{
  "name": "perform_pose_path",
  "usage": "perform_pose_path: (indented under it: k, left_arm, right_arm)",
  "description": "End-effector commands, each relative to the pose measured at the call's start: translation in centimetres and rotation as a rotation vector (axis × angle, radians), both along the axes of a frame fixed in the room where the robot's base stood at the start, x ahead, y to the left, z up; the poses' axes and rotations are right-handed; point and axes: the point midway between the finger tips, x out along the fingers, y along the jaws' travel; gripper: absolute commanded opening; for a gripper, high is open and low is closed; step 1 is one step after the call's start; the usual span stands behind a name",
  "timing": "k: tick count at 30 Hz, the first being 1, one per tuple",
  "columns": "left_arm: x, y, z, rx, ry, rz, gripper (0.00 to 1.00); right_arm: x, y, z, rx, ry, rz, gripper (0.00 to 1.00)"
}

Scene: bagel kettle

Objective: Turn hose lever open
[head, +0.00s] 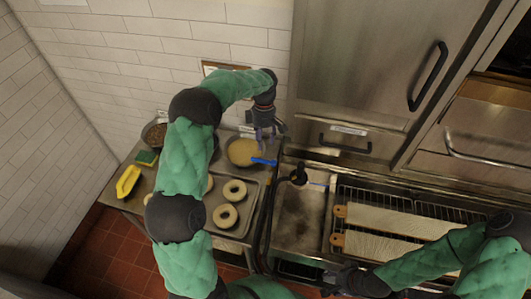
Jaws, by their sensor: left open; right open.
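A black fitting (298,176) stands at the back left of the steel sink basin (300,220), with a thin bluish part (316,184) reaching right from it. A black hose (267,225) runs along the basin's left side. I cannot tell for sure which part is the hose lever. My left gripper (267,143) is open, pointing down near the right side of a bowl, left of the fitting and apart from it. A bright blue piece (263,161) shows just below its fingers; I cannot tell whether they touch. My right gripper (335,280) is open and low, near the basin's front edge.
Bagels (225,216) lie on a metal tray (233,234) at left. A bowl of yellowish contents (241,152), a bowl of dark bits (155,133), a sponge (147,158) and a yellow item (128,181) stand nearby. Boards (395,220) lie on the rack at right.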

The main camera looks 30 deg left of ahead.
Motion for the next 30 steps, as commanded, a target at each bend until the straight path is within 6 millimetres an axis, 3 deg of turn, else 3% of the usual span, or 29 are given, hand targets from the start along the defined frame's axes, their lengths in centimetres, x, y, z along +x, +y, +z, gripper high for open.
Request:
perform_pose_path:
  k: [4, 8, 21, 30]
  left_arm:
    - [0.1, 1.1, 1.4, 0.036, 0.016, 0.079, 0.5]
    - [-0.1, 1.2, 1.0, 0.04, 0.022, 0.09, 0.5]
    - [-1.5, 0.8, -6.1, 0.038, 0.022, 0.085, 0.5]
    - [-2.0, 0.7, -8.7, 0.038, 0.019, 0.087, 0.5]
  right_arm:
    - [0.0, 0.0, -0.8, 0.0, 0.001, 0.0, 0.5]
    - [0.0, 0.0, -0.7, 0.0, 0.001, 0.0, 0.5]
    - [0.0, 0.0, -0.2, 0.0, 0.0, 0.0, 0.5]
    - [0.0, 0.0, -0.1, 0.0, 0.001, 0.0, 0.5]
